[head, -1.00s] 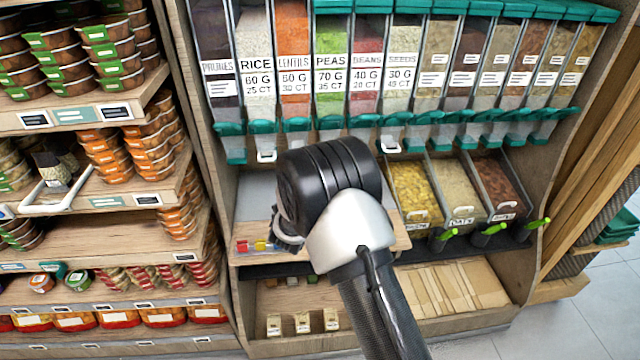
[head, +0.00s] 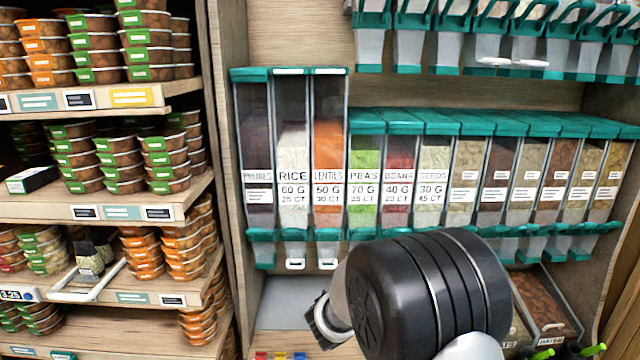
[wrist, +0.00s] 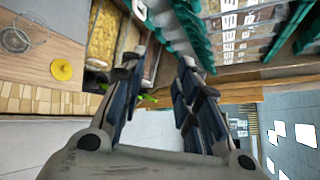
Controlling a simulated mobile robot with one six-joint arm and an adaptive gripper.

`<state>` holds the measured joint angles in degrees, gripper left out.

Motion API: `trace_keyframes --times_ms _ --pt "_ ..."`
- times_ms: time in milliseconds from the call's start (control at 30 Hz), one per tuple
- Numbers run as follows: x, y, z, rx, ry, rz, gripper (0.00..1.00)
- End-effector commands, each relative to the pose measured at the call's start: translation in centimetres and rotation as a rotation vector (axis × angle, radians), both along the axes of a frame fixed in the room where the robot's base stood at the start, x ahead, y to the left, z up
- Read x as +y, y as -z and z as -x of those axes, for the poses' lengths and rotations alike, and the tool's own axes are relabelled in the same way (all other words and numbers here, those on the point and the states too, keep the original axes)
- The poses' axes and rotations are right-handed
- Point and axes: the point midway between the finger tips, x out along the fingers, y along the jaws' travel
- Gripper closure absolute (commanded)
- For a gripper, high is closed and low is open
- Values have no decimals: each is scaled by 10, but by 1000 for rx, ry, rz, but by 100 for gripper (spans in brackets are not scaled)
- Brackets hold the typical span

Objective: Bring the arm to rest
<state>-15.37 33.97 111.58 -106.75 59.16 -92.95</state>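My arm (head: 430,290) shows large at the bottom right of the head view, a black joint with a white link below it. It stands in front of the dispensers and hides part of the counter and bins. In the wrist view my gripper (wrist: 160,78) has its two dark fingers well apart, with nothing between them. Beyond the fingers are the shelf edge and the floor. In the head view I cannot make out the fingers clearly.
Dispensers (head: 362,190) line the back, with green spouts below. Bins (head: 545,305) stand at the lower right. Shelves of stacked tubs (head: 95,165) fill the left. The wrist view shows a yellow round thing (wrist: 62,69) on a light surface, and open floor (wrist: 290,110) at right.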

Motion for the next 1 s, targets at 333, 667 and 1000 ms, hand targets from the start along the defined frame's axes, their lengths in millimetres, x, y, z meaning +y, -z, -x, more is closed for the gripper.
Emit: trace_keyframes --times_ms 333,667,1000 --pt "-79 -72 194 -684 897 -911 70" --pt "-22 -66 343 -1329 1832 -1628 70" --pt "43 -65 389 1240 -1972 1502 70"
